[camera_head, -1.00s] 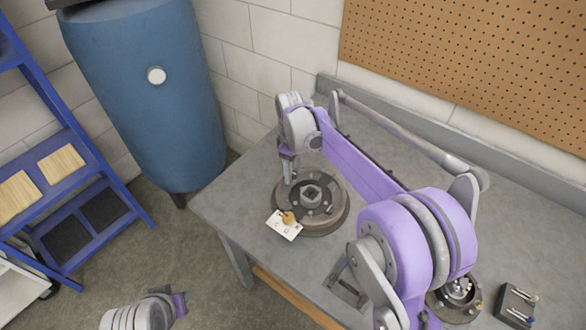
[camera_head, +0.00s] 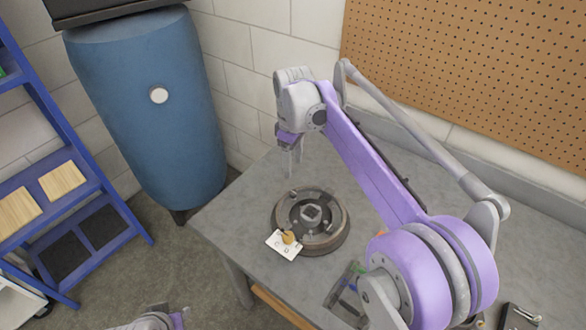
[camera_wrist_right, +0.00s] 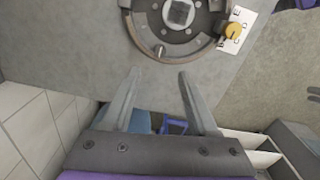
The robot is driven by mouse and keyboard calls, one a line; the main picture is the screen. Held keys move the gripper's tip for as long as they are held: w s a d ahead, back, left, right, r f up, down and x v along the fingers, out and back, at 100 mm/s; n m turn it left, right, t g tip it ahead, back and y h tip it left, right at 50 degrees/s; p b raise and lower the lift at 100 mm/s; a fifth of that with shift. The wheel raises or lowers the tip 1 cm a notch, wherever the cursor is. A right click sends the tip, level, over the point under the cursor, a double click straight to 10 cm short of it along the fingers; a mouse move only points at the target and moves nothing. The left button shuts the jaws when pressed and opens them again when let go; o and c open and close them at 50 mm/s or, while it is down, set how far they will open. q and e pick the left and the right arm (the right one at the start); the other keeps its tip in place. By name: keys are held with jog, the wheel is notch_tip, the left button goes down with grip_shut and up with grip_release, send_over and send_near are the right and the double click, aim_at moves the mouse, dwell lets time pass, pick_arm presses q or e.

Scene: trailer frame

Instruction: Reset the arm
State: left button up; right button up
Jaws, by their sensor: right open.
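My right gripper (camera_head: 291,168) hangs from the purple and grey right arm, above the workbench (camera_head: 235,208). It is open, with nothing between its fingers; in the right wrist view (camera_wrist_right: 159,76) the two fingers stand apart. Below it on the bench is a round dark metal hub (camera_head: 331,238), also at the top of the wrist view (camera_wrist_right: 150,38). A white lettered card (camera_head: 277,245) with a yellow-brown knob (camera_head: 288,237) sits at the hub's front edge. Of my left arm, only a part shows at the bottom edge (camera_head: 160,320); its fingers cannot be made out.
A blue tank (camera_head: 150,110) stands left of the bench, by the white block wall. A blue shelf (camera_head: 75,215) with wooden boards is at far left. A brown pegboard (camera_head: 470,70) hangs behind the bench. A dark block (camera_head: 520,318) lies at the lower right, partly cut off.

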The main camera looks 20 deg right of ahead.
jog(key=shift+s, duration=0.15)
dwell(0.3)
jog(key=s+d+f+m+t, duration=0.1)
jog(key=s+f+m, duration=0.2)
jog(key=s, duration=0.6)
jog(key=s+f+m+t, duration=0.2)
jog(key=s+f+m, duration=0.1)
jog(key=s, duration=0.5)
jog(key=s+d+f+m+t, duration=0.1)
jog(key=s+f+m+t, duration=0.1)
jog(key=s, duration=0.7)
jog(key=shift+s+d+f+m, duration=0.15)
jog(key=shift+f+m, duration=0.2)
jog(key=shift+f, duration=0.3)
jog(key=shift+s+d+f+m, duration=0.15)
jog(key=shift+f+m, duration=0.2)
jog(key=shift+f, duration=0.3)
